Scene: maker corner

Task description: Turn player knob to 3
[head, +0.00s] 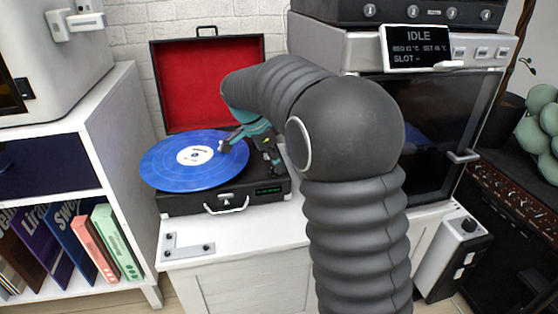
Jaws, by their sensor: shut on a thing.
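The record player (180,203) is an open black case with a red-lined lid, on a white cabinet. A blue record (165,168) with a white label lies on its platter. My gripper (258,138), teal and dark, reaches down over the right rear of the player's deck. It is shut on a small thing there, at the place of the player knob. The knob and its scale are hidden by the gripper and arm, so its setting cannot be read. A small green display (268,190) on the player's front is too small to read.
A white shelf (120,150) with several record sleeves (75,240) is at left. The raised lid (205,85) stands behind the deck. Cabinet top in front is mostly clear.

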